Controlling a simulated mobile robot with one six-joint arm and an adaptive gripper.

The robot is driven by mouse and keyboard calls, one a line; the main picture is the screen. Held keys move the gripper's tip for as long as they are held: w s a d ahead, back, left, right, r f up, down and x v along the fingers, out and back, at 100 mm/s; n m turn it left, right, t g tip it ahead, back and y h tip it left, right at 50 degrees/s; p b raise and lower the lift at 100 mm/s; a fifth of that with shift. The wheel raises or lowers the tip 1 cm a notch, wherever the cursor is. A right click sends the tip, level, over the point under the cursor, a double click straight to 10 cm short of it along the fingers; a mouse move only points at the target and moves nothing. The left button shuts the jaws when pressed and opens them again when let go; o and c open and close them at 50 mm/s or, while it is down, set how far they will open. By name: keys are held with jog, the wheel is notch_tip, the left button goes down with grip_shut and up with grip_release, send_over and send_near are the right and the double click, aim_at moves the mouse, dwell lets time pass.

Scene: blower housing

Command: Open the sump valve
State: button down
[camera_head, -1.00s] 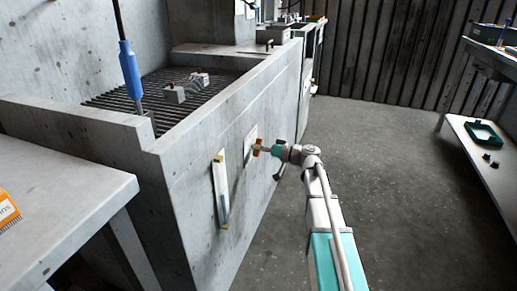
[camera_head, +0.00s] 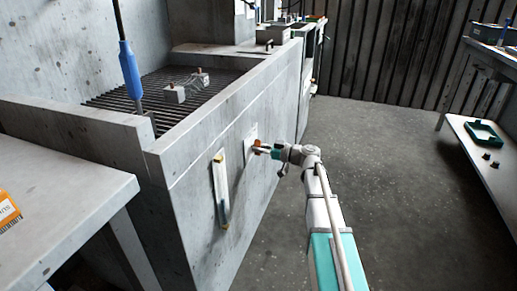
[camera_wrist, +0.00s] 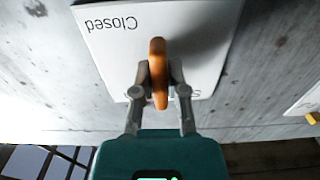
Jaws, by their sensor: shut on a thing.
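The sump valve handle (camera_wrist: 158,72) is an orange lever on a white plate (camera_wrist: 205,38) on the concrete wall. The plate reads "Closed", upside down in the wrist view; a second word is mostly hidden behind the handle and fingers. My gripper (camera_wrist: 159,92) is shut on the handle, with one finger on each side of it. In the wrist view the handle stands nearly upright, in line with the gripper. In the head view my gripper (camera_head: 268,149) reaches the small orange handle (camera_head: 260,144) from the right, on the outer face of the concrete basin (camera_head: 240,110).
A tall narrow gauge strip (camera_head: 220,190) is on the wall left of the valve. A grating (camera_head: 150,85) with small grey blocks (camera_head: 175,95) lies inside the basin. A grey table (camera_head: 60,200) is at left, a shelf (camera_head: 490,170) at right. The floor between is clear.

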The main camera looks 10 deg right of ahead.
dwell(0.4)
jog(key=c, duration=0.7)
grip_release()
jog(key=shift+o, duration=0.2)
jog(key=v, duration=1.2)
